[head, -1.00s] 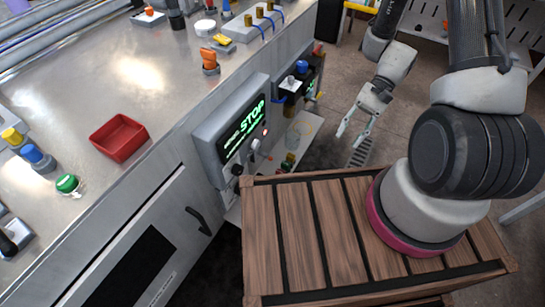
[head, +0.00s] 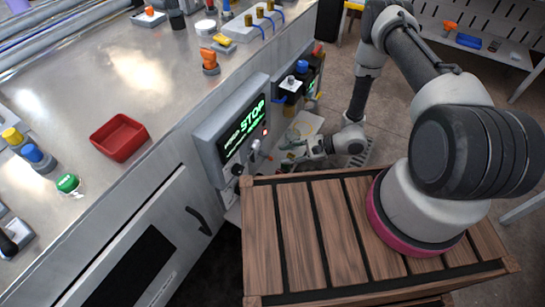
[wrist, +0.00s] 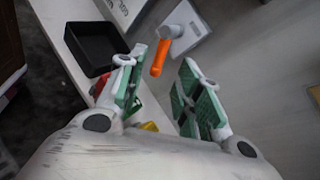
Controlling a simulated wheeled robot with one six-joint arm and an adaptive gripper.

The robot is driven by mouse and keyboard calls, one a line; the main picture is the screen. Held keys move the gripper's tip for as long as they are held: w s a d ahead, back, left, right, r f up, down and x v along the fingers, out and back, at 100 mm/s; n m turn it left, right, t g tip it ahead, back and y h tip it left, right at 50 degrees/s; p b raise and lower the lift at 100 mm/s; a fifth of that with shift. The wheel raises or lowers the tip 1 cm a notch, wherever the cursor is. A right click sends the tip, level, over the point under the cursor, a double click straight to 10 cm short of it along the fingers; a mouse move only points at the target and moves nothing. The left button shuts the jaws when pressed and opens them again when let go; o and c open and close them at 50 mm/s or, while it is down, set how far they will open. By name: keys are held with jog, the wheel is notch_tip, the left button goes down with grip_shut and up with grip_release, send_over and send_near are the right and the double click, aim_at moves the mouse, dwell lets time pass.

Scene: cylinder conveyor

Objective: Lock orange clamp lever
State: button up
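In the wrist view an orange clamp lever (wrist: 159,57) hangs from a grey pivot on a light square plate (wrist: 187,30), fixed to a grey panel. My gripper (wrist: 163,65) is open, with green-padded fingers. In that view the lever's lower end shows between the two fingertips, and neither finger is closed on it. In the head view my gripper (head: 287,157) is low beside the cabinet's right side, behind the wooden-slatted deck. I cannot make out this lever in the head view.
A black bin (wrist: 92,46) stands on a pale shelf left of my gripper, with small red and yellow things partly hidden by the left finger. The control box with the STOP screen (head: 243,130) is close by. A red tray (head: 120,137) sits on the bench.

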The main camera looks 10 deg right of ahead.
aim_at(266, 156)
jog(key=x, duration=0.6)
jog(key=shift+s, duration=0.1)
grip_shut()
